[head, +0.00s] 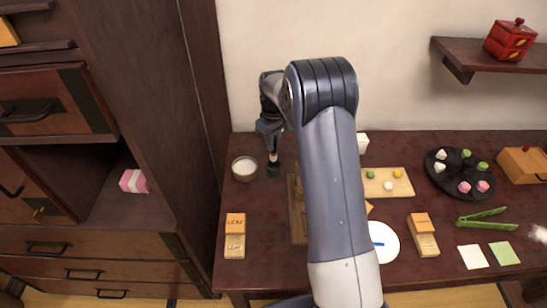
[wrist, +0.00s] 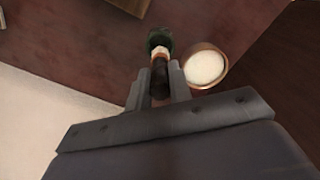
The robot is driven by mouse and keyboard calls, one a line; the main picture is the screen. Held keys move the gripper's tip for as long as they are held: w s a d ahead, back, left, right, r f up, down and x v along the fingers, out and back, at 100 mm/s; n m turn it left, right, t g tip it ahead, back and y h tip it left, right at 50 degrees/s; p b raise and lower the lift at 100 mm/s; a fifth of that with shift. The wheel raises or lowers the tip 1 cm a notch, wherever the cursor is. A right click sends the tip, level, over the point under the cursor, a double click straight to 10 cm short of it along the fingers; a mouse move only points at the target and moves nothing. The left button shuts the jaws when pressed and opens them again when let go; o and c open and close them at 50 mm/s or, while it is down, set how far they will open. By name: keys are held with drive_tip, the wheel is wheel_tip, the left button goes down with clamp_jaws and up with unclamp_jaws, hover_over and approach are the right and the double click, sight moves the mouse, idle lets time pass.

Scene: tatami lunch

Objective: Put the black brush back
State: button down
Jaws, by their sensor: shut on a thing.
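My gripper (head: 270,135) is at the back left of the table, pointing down, and is shut on the black brush (head: 273,156). In the wrist view the brush's dark handle (wrist: 159,80) sits between the fingers (wrist: 158,76), with a pale band beyond them. The brush's lower end is at a small dark green cup (head: 273,171), which also shows in the wrist view (wrist: 158,36). The brush overlaps the cup's opening in both views; I cannot tell how deep its tip is.
A bowl of white stuff (head: 244,169) stands close beside the green cup. A wooden tray (head: 298,219) lies partly behind my arm. A board with sweets (head: 388,185), a black round plate (head: 453,184) and green tongs (head: 486,224) are farther right. A dark cabinet (head: 150,100) stands left.

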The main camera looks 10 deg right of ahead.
sight(274, 154)
drive_tip(key=shift+f, duration=3.05)
drive_tip(key=shift+f, duration=0.15)
drive_tip(key=c, duration=1.3)
unclamp_jaws()
wheel_tip(274, 154, up, 12)
drive_tip(key=shift+r+b, duration=0.2)
drive_tip(key=shift+b, duration=0.1)
